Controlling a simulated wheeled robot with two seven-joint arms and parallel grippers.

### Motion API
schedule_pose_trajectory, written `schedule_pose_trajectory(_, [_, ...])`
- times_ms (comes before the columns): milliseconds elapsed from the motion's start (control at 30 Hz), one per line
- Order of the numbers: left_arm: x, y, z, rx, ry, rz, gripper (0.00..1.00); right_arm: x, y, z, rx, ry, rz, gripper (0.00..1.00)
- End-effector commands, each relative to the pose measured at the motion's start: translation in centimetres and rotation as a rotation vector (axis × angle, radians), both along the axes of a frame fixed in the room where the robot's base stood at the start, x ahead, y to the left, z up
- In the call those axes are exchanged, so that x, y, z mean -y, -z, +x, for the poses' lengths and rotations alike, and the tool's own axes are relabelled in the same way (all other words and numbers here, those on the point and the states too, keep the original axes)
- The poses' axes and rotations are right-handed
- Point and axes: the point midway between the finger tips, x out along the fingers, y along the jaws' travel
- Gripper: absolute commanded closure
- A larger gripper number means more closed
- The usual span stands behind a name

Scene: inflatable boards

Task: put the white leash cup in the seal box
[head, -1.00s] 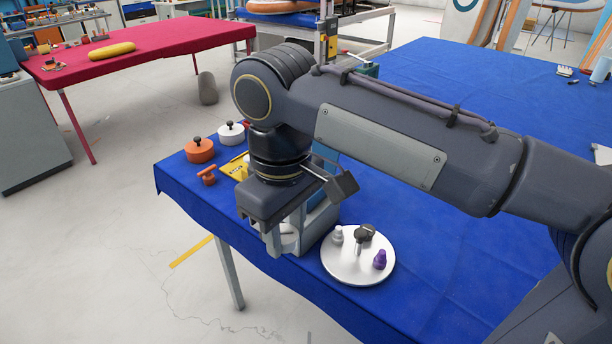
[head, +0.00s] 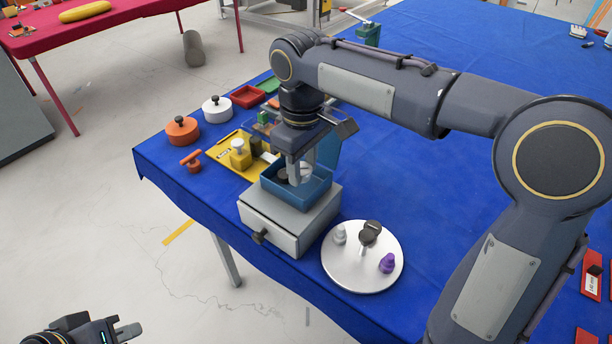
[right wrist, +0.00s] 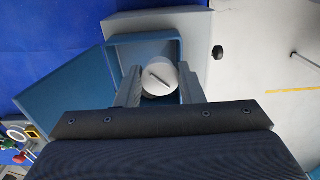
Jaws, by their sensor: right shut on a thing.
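The white leash cup (right wrist: 158,80) is a pale round piece with a thin slot on top, between the fingers of my right gripper (right wrist: 160,86). It also shows in the head view (head: 305,172). My right gripper (head: 300,172) is shut on it, pointing down. The blue open-topped box (head: 318,199), apparently the seal box, sits on a grey drawer unit; its lid (right wrist: 75,97) stands open. The cup is within the box's outline; whether it touches the floor is unclear. A dark round thing (head: 282,176) shows inside. My left gripper (head: 127,331) is at the bottom left, its opening unclear.
The drawer unit (head: 270,230) stands near the table edge. A round white tray (head: 340,275) with small grey, dark and purple pieces is to its right. A yellow tray (head: 228,158), orange pot (head: 182,131) and white pot (head: 216,109) are left.

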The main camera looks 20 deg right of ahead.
Motion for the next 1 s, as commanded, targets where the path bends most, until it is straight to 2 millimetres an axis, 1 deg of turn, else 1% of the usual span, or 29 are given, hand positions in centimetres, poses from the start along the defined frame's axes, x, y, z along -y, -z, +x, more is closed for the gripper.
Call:
schedule_pose_trajectory(33, [0.0,0.0,0.0,0.0,0.0,0.0,1.0,0.3,0.7,0.5,-0.004,0.003,-0.002,0.87])
schedule_pose_trajectory(233, [0.0,-0.1,0.0,0.0,0.0,0.0,1.0,0.9,2.0,1.4,-0.001,0.002,0.0,0.87])
schedule_pose_trajectory(333, [0.0,-0.1,0.0,0.0,0.0,0.0,1.0,1.3,3.2,2.0,-0.004,0.003,-0.002,0.87])
schedule_pose_trajectory(400, [0.0,0.1,0.0,0.0,0.0,0.0,1.0,1.2,4.4,1.9,-0.004,0.0,-0.002,0.87])
schedule_pose_trajectory(500, [0.0,0.1,0.0,0.0,0.0,0.0,1.0,1.2,5.5,1.9,-0.002,0.0,0.0,0.87])
schedule_pose_trajectory(933, [0.0,0.3,0.0,0.0,0.0,0.0,1.0,1.2,6.2,1.9,0.0,0.001,0.0,0.87])
schedule_pose_trajectory(967, [0.0,0.3,0.0,0.0,0.0,0.0,1.0,1.2,6.1,1.9,0.0,0.001,0.0,0.63])
schedule_pose_trajectory(1000, [0.0,0.2,0.0,0.0,0.0,0.0,1.0,1.2,6.1,1.9,0.0,0.001,0.0,0.58])
